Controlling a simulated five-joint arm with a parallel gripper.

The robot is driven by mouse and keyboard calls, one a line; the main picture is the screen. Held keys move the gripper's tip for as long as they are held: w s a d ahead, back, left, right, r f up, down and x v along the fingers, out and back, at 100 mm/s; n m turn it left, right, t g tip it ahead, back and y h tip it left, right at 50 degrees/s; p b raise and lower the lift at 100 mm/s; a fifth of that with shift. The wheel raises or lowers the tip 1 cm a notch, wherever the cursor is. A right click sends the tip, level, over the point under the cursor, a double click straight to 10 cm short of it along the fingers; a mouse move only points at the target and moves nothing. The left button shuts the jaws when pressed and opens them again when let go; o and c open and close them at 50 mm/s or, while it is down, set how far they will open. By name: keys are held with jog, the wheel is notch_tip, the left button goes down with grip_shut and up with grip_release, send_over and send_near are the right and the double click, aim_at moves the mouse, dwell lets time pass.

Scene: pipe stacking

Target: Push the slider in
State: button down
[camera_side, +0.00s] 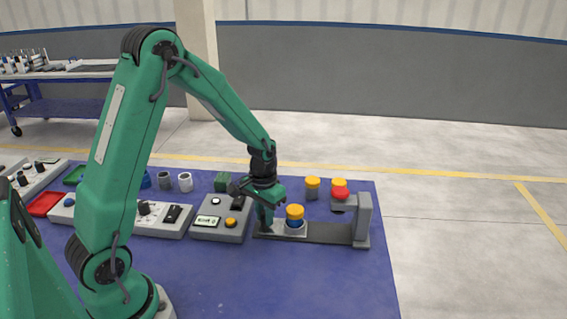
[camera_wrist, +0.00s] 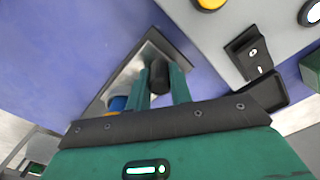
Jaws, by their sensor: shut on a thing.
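The slider (camera_side: 277,233) is a light metal plate at the left end of a dark rail (camera_side: 330,234). A blue piece with a yellow-orange cap (camera_side: 295,211) stands upright on it. My gripper (camera_side: 265,222) is down at the slider's left end. In the wrist view, its two green fingers are shut on the slider's dark round knob (camera_wrist: 159,77), one on each side. The metal plate (camera_wrist: 128,75) and part of the blue piece (camera_wrist: 117,103) show beside them. A grey press (camera_side: 363,218) with a red part (camera_side: 341,193) stands at the rail's right end.
Behind the rail stand grey pieces with yellow caps (camera_side: 312,188). Further left are a green block (camera_side: 222,182) and a white cup (camera_side: 185,182). The blue table front (camera_side: 270,285) is clear.

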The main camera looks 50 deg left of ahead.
aim_at(294, 209)
jog(key=w+d, duration=0.5)
jog(key=shift+w+d, duration=0.2)
jog(key=shift+w, duration=0.05)
jog(key=c, duration=1.3)
grip_release()
jog(key=shift+o, duration=0.2)
jog(key=shift+r, duration=3.95)
